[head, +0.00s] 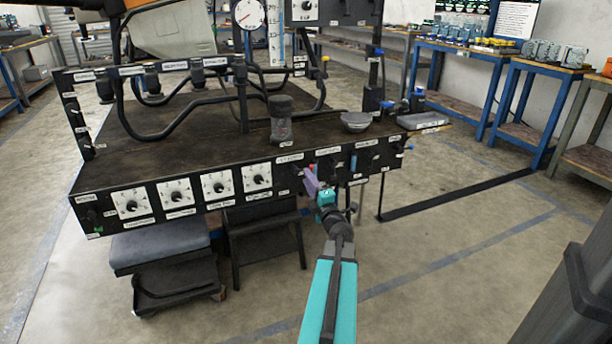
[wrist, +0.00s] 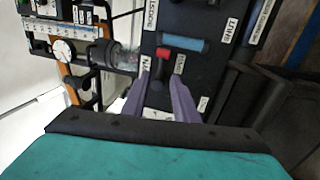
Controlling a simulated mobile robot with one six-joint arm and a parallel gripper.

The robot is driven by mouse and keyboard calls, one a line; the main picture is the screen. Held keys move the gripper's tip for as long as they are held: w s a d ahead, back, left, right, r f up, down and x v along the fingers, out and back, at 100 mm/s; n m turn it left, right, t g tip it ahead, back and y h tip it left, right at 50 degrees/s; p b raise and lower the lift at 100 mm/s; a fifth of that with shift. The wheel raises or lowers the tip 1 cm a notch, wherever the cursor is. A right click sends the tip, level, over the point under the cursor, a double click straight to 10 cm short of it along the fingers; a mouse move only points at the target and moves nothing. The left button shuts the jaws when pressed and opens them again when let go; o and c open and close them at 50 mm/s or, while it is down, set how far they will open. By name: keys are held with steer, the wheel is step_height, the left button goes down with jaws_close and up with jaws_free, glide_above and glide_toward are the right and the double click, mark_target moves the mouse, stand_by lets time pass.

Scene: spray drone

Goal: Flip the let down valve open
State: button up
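A row of small valves and labels runs along the front panel (head: 262,172) of the black bench. A red valve handle (head: 333,164) and a blue one (head: 353,163) show there. In the wrist view the red handle (wrist: 165,54) and the longer blue handle (wrist: 185,44) lie just beyond my fingertips. I cannot tell which valve is the let down valve.
Several dial knobs on white plates (head: 176,191) are on the panel's left part. A dark jar (head: 281,118) and a grey bowl (head: 356,121) stand on the bench top. Pipes rise behind. The floor at the right (head: 470,235) is mostly clear.

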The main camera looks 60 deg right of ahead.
steer(key=p+v, duration=0.2)
steer(key=v, duration=0.8)
steer(key=shift+w, duration=0.1)
stand_by(0.3)
